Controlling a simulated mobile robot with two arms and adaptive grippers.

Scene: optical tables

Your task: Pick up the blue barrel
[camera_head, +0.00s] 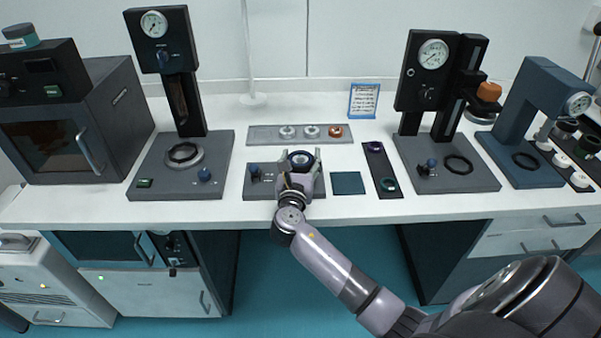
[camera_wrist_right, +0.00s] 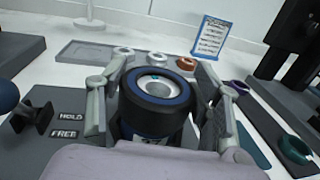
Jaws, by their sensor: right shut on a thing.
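The blue barrel (camera_wrist_right: 155,95) is a short dark cylinder with a blue ring and a silver centre on top. In the head view the barrel (camera_head: 300,160) stands at the right part of a grey plate on the white table. My right gripper (camera_head: 302,163) reaches it from the front, with one finger on each side. In the wrist view my right gripper (camera_wrist_right: 158,110) is shut on the barrel, which looks upright. The gripper hides its lower part, so I cannot tell if it touches the plate. My left gripper is not in view.
The grey plate (camera_head: 259,192) has a blue knob (camera_head: 255,170). Behind is a tray (camera_head: 262,133) with several rings; to the right lie a teal mat (camera_head: 347,183) and a dark ring strip (camera_head: 379,163). Gauge presses stand left (camera_head: 182,105) and right (camera_head: 428,90).

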